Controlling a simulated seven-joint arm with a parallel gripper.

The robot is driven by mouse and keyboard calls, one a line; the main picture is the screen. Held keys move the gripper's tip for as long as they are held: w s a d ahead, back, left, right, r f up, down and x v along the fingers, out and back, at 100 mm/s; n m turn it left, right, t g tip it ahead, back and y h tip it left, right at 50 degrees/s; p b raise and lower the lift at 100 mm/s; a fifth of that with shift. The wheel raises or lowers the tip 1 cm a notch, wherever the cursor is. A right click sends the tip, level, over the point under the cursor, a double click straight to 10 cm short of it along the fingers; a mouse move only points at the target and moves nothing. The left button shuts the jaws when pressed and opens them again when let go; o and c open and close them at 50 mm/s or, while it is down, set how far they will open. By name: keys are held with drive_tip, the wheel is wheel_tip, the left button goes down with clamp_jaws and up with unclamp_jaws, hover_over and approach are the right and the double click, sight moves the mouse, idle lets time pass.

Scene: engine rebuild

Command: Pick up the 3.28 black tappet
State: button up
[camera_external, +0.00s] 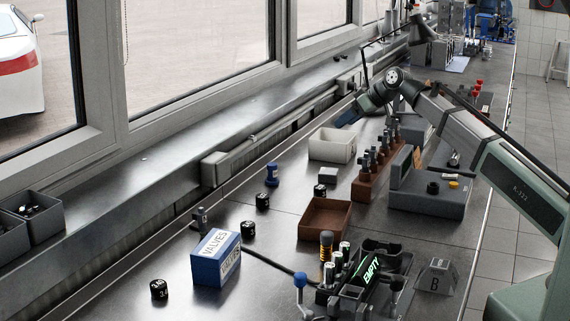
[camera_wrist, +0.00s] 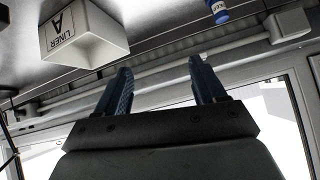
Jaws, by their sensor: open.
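Several black tappets stand on the bench in the external view. One is at the front left (camera_external: 159,289) with white digits that start with a 3 but are not fully legible. Others stand behind the blue valves box (camera_external: 248,230), further back (camera_external: 262,201) and near the brown tray (camera_external: 320,190). I cannot tell which is the 3.28 one. My gripper (camera_external: 350,117) is high over the far part of the bench, well away from them. In the wrist view my gripper (camera_wrist: 160,72) has its two blue fingers apart with nothing between them.
A white bin (camera_external: 331,146), marked LINER A in the wrist view (camera_wrist: 84,35), lies below my gripper. A blue bottle (camera_external: 272,174) stands nearby. The blue and white valves box (camera_external: 215,260), an empty brown tray (camera_external: 325,218) and a fixture with a lit EMPTY display (camera_external: 371,268) stand nearer.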

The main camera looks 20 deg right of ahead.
drive_tip(key=s+a+f+n+g+h, duration=0.1)
drive_tip(key=s+a+f+g+h, duration=0.1)
drive_tip(key=s+a, duration=0.35)
drive_tip(key=s+a+f+n+g+h, duration=0.1)
drive_tip(key=s+a+n+g, duration=0.15)
drive_tip(key=s, duration=0.55)
hover_over(321, 187)
drive_tip(key=s+d, duration=0.2)
drive_tip(key=shift+m+t, duration=0.35)
wheel_tip(321, 187, down, 8)
drive_tip(key=shift+r, duration=0.1)
drive_tip(key=shift+w+x, duration=0.2)
drive_tip(key=shift+x, duration=2.55)
drive_tip(key=shift+r, duration=0.1)
drive_tip(key=c, duration=1.2)
drive_tip(key=shift+o, duration=0.2)
drive_tip(key=shift+r, duration=0.1)
